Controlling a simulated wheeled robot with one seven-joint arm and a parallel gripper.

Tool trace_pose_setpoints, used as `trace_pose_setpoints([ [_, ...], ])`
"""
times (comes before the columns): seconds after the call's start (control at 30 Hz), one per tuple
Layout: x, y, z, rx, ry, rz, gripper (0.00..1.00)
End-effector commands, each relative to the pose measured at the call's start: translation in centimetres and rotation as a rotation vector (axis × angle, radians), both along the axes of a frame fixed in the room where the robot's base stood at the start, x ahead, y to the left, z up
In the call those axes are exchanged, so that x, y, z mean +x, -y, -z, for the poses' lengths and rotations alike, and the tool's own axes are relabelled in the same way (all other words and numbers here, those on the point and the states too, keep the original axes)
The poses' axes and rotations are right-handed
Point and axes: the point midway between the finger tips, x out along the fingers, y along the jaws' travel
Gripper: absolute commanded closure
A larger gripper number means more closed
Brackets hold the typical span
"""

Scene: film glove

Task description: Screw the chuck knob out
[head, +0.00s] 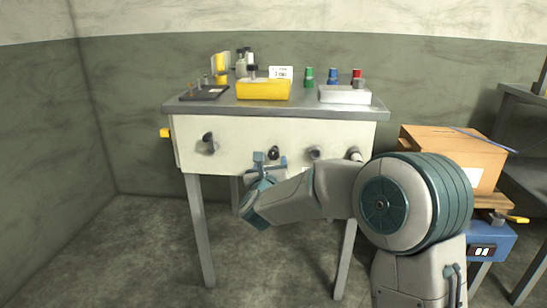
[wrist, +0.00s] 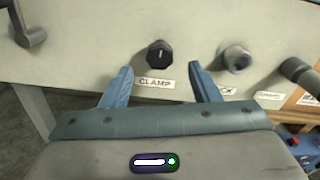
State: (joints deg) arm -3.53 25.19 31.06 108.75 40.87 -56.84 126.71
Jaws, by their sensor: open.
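The white front panel carries a row of controls. A black knob (wrist: 159,54) sits above a label reading CLAMP; in the head view it (head: 273,153) is just above my gripper. To its right is a grey round knob (wrist: 237,59), also in the head view (head: 315,153). In the head view my gripper (head: 270,159) is before the panel.
A crank handle (wrist: 28,28) is at the panel's left. The bench top (head: 305,107) holds a yellow block (head: 263,90) and several bottles. A cardboard box (head: 452,152) stands right of the bench.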

Motion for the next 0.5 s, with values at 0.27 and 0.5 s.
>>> trace_pose_setpoints([
  [0.27,4.8,0.2,0.1,0.000,0.001,0.000,0.45],
  [0.5,6.6,0.2,0.0,-0.001,0.001,-0.001,0.45],
])
